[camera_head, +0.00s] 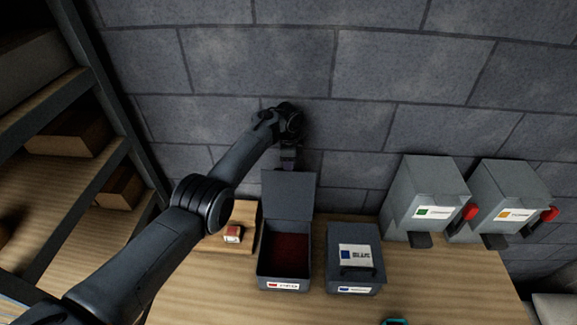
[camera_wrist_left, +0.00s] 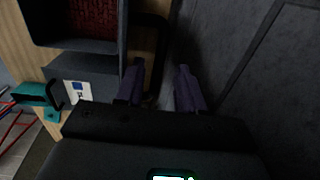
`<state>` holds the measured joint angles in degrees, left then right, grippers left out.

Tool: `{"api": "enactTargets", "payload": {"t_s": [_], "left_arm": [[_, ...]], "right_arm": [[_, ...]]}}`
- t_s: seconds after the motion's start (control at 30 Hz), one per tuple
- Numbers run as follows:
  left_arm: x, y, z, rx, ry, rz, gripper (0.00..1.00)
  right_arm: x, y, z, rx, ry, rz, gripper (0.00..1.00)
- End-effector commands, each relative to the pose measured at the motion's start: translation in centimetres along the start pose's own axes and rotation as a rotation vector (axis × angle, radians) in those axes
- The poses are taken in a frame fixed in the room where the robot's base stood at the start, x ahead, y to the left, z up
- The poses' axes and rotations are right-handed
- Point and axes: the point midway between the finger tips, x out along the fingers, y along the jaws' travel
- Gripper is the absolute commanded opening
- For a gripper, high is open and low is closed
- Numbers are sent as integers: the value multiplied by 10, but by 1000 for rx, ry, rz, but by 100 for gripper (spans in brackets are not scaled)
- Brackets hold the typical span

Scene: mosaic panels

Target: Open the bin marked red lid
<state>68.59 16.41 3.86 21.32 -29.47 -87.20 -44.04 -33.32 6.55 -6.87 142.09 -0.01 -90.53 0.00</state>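The bin with the red label (camera_head: 283,286) stands on the wooden table with its grey lid (camera_head: 289,194) raised upright at the back. Its dark red inside shows from above, and also in the left wrist view (camera_wrist_left: 88,17). My left gripper (camera_head: 288,157) is just behind and above the lid's top edge, near the wall. In the left wrist view its two fingers (camera_wrist_left: 160,88) are apart, with a dark gap between them. Whether a finger touches the lid cannot be told. My right gripper is in neither view.
A closed bin with a blue label (camera_head: 356,260) stands right beside it. Two grey dispensers with red levers (camera_head: 425,200) stand further right. A small red-and-white block (camera_head: 233,233) lies on a wooden board at left. The block wall (camera_head: 380,70) is close behind.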

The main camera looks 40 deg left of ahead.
Motion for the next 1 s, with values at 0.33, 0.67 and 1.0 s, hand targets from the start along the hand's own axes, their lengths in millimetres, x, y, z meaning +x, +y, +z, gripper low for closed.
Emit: {"api": "enactTargets", "payload": {"t_s": [0.33,0.67,1.0], "left_arm": [[-59,0,0,-1,1,-3,38],[-84,0,1,-1,-1,0,38],[-84,0,1,-2,-1,0,38]], "right_arm": [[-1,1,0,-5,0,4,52],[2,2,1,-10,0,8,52],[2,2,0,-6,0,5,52]]}}
